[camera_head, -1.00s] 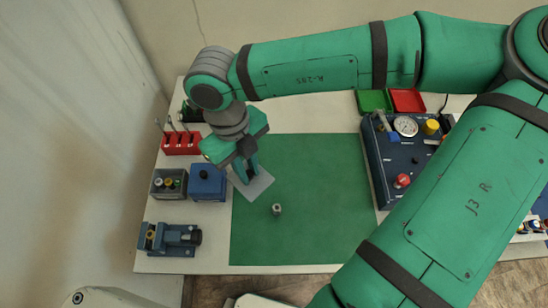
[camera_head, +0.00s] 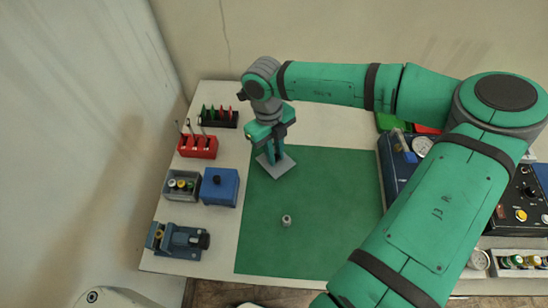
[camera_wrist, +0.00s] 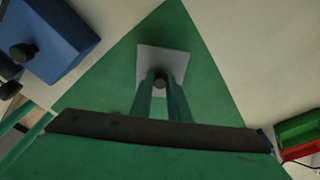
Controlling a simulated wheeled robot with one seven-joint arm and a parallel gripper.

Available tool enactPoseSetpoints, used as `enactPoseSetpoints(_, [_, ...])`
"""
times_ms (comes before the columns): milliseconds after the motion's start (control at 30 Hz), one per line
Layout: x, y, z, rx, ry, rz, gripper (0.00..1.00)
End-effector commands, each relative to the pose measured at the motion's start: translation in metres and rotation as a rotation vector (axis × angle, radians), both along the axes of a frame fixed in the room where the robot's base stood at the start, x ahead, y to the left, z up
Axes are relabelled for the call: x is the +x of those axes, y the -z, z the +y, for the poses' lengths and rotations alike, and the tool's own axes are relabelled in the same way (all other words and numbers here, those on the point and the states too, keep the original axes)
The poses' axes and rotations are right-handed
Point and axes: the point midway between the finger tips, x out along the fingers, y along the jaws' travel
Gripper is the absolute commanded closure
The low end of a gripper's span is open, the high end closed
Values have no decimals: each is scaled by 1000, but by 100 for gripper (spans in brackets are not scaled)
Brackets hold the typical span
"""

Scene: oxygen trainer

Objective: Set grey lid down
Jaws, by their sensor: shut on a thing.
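The grey lid (camera_head: 285,166) is a flat square plate with a dark knob. My gripper (camera_head: 274,156) is shut on the knob, with the lid hanging below the fingers at the far left corner of the green mat. In the wrist view the lid (camera_wrist: 150,60) lies beyond the fingertips (camera_wrist: 161,84), with the dark knob between them. I cannot tell whether the lid touches the mat. An open grey box (camera_head: 172,193) with several small coloured parts stands left of the mat.
A blue box with a black-knobbed lid (camera_head: 222,190) stands beside the grey box. A red rack (camera_head: 198,148), a black rack (camera_head: 219,119) and a blue vise-like device (camera_head: 178,240) line the left. A small metal part (camera_head: 286,220) stands on the otherwise clear green mat (camera_head: 325,190).

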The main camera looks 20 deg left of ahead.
Motion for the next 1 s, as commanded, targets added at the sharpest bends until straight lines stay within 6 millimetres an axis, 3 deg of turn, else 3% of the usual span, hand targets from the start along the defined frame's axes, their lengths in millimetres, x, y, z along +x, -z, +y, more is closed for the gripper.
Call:
enactPoseSetpoints(200, [-2,28,3,0,-6,1,100])
enactPoseSetpoints(567, [-2,31,3,0,-5,1,100])
enactPoseSetpoints(600, [-2,31,3,0,-5,1,80])
enactPoseSetpoints(667, [-2,31,3,0,-5,1,66])
enactPoseSetpoints(1000, [-2,29,2,1,-5,-1,66])
